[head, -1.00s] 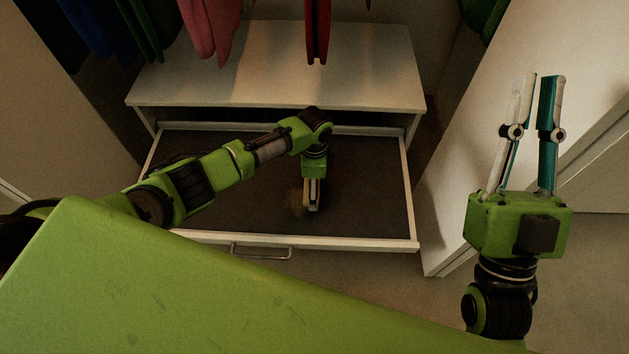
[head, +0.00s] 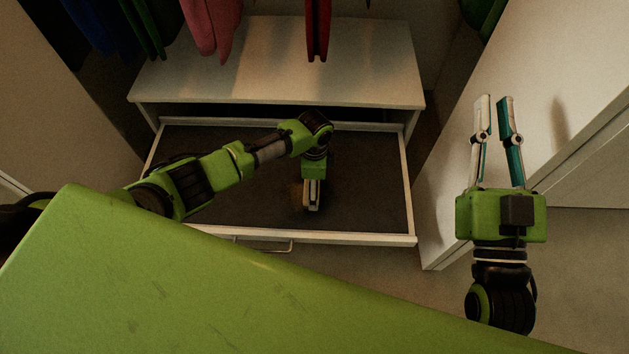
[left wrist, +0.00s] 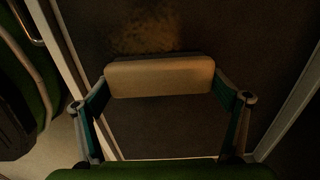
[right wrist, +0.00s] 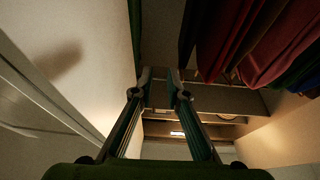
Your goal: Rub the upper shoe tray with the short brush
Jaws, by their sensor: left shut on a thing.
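The upper shoe tray (head: 385,205) is pulled out below a white cabinet top; it has a dark floor and pale rims. My left gripper (head: 313,207) reaches down over its middle, shut on the short brush. The brush shows in the left wrist view as a tan block (left wrist: 160,78) held between the fingertips; its underside is hidden, so I cannot tell whether it touches the tray floor. A brownish smudged patch (left wrist: 145,30) lies on the floor beside the brush. My right gripper (head: 493,100) is empty, fingers a little apart, raised right of the tray.
The white cabinet top (head: 280,60) is above and behind the tray. Several clothes (head: 210,30) hang over it. A pale door panel (head: 530,110) stands at right, close to my right gripper. A metal handle (head: 265,246) is on the tray front, partly hidden by my body.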

